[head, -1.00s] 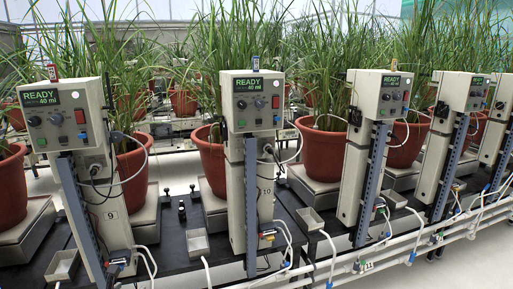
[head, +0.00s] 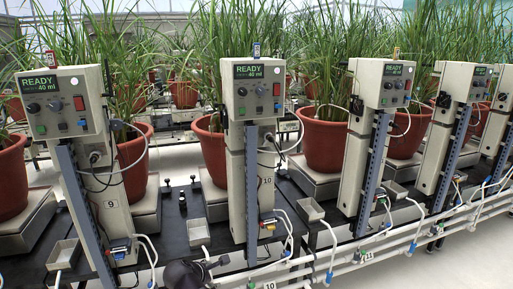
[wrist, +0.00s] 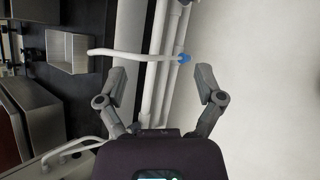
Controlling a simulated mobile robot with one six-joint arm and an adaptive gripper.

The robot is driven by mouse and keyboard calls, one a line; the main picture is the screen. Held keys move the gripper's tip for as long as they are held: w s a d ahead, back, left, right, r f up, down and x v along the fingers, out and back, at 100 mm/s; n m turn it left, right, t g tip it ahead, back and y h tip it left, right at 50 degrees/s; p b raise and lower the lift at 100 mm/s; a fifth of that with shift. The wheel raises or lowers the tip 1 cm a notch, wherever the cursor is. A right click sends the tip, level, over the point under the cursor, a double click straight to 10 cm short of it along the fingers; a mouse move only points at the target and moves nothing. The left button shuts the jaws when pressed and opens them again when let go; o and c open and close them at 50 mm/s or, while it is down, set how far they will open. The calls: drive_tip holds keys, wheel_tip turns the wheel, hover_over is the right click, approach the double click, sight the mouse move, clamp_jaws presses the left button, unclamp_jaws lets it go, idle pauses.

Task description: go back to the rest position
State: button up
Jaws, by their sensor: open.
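My gripper (wrist: 160,76) shows in the wrist view with its two dark fingers spread wide apart and nothing held between them. White pipes and a white hose with a blue fitting (wrist: 184,58) lie beyond the fingers; I see no contact with them. In the head view, a dark part of my arm (head: 186,273) shows at the bottom edge, in front of the bench. The fingers cannot be made out there.
Control posts, including one marked 10 (head: 253,95), line the black bench (head: 180,232) before terracotta pots (head: 325,145) of tall grass. White pipes (head: 400,240) run along the front. A metal tray (wrist: 68,53) shows in the wrist view. Pale floor (head: 470,262) at right is clear.

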drive_tip(key=s+d+f+m+g+y+b, duration=0.1)
drive_tip(key=s+d+f+m+g, duration=0.15)
drive_tip(key=d+m, duration=0.6)
drive_tip(key=s+d+f+m+g+y+b, duration=0.1)
drive_tip(key=s+d+f+m+g+y, duration=0.15)
drive_tip(key=d+m, duration=0.65)
drive_tip(key=s+d+f+m+g+y+b, duration=0.1)
drive_tip(key=d+f+m+g, duration=0.3)
drive_tip(key=d, duration=0.9)
wheel_tip(320, 180, up, 39)
drive_tip(key=t+p, duration=0.1)
drive_tip(key=p, duration=3.7)
drive_tip(key=shift+s+m, duration=0.2)
drive_tip(key=shift+m, duration=0.25)
drive_tip(key=shift+f+h, duration=0.15)
drive_tip(key=shift+h, duration=0.1)
